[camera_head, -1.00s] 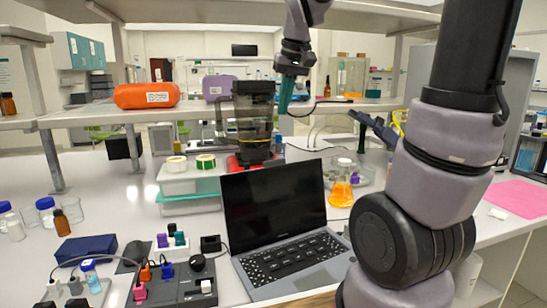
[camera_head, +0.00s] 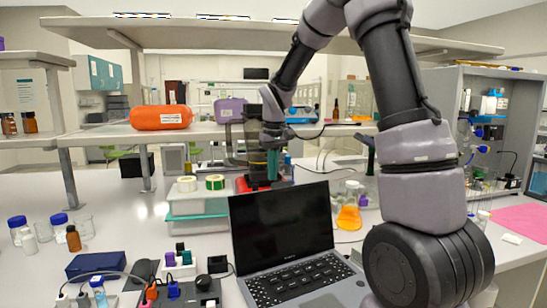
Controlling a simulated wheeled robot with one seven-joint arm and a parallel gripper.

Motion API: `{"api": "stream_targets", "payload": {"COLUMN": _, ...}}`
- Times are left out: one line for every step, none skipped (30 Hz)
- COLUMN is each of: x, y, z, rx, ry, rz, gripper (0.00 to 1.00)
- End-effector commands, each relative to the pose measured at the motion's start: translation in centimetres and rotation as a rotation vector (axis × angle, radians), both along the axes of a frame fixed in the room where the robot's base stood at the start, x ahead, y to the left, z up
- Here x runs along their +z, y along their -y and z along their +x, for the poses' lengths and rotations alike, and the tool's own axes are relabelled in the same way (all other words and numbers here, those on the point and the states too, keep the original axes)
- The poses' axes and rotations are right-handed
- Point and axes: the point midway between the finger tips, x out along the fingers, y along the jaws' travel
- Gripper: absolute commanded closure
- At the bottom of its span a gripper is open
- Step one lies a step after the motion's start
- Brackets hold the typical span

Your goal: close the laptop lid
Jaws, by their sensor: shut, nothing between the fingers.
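The laptop stands open on the bench, with its black screen lid (camera_head: 282,226) raised and leaning back. Its grey base with black keys (camera_head: 300,280) faces me and is partly cut off at the bottom of the view. My gripper (camera_head: 273,172) has teal fingers pointing down and is shut and empty. It appears just above the lid's top edge in the picture, seemingly behind the lid. I see no contact with the lid.
A dark machine on a red base (camera_head: 240,183) stands behind the lid. Stacked clear boxes (camera_head: 197,204) are left of it, and an orange flask (camera_head: 349,216) is to the right. A shelf (camera_head: 100,135) holds an orange case (camera_head: 160,117). Cables and small blocks crowd the left front.

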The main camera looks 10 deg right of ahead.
Motion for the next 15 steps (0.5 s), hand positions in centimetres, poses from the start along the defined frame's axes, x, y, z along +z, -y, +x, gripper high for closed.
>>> {"api": "stream_targets", "payload": {"x": -1.2, "y": 0.0, "z": 0.0, "rx": 0.000, "ry": -0.005, "rz": -0.001, "gripper": 1.00}}
{"api": "stream_targets", "payload": {"x": -1.7, "y": 0.0, "z": 0.0, "rx": -0.001, "ry": -0.005, "rz": -0.001, "gripper": 1.00}}
{"api": "stream_targets", "payload": {"x": -1.6, "y": 0.1, "z": -0.3, "rx": -0.002, "ry": 0.001, "rz": 0.000, "gripper": 1.00}}
{"api": "stream_targets", "payload": {"x": -1.3, "y": 0.2, "z": -0.9, "rx": -0.002, "ry": 0.002, "rz": 0.001, "gripper": 1.00}}
{"api": "stream_targets", "payload": {"x": -1.2, "y": 0.3, "z": -1.4, "rx": -0.002, "ry": 0.002, "rz": 0.001, "gripper": 1.00}}
{"api": "stream_targets", "payload": {"x": -1.0, "y": 0.4, "z": -1.9, "rx": -0.002, "ry": 0.002, "rz": 0.001, "gripper": 1.00}}
{"api": "stream_targets", "payload": {"x": -1.0, "y": 0.5, "z": -2.3, "rx": -0.002, "ry": 0.002, "rz": 0.001, "gripper": 1.00}}
{"api": "stream_targets", "payload": {"x": -0.9, "y": 0.5, "z": -2.6, "rx": -0.002, "ry": 0.002, "rz": 0.001, "gripper": 1.00}}
{"api": "stream_targets", "payload": {"x": -0.8, "y": 0.6, "z": -2.9, "rx": -0.002, "ry": 0.002, "rz": 0.001, "gripper": 1.00}}
{"api": "stream_targets", "payload": {"x": -0.8, "y": 0.7, "z": -3.1, "rx": -0.002, "ry": 0.001, "rz": 0.000, "gripper": 1.00}}
{"api": "stream_targets", "payload": {"x": -0.8, "y": 0.7, "z": -3.3, "rx": -0.001, "ry": 0.000, "rz": 0.000, "gripper": 1.00}}
{"api": "stream_targets", "payload": {"x": -0.7, "y": 0.7, "z": -3.5, "rx": -0.001, "ry": 0.000, "rz": 0.000, "gripper": 1.00}}
{"api": "stream_targets", "payload": {"x": -0.7, "y": 0.8, "z": -3.6, "rx": -0.001, "ry": 0.001, "rz": 0.000, "gripper": 1.00}}
{"api": "stream_targets", "payload": {"x": -0.7, "y": 0.8, "z": -3.6, "rx": -0.001, "ry": 0.001, "rz": 0.000, "gripper": 1.00}}
{"api": "stream_targets", "payload": {"x": -0.6, "y": 0.8, "z": -3.7, "rx": -0.001, "ry": 0.001, "rz": 0.000, "gripper": 1.00}}
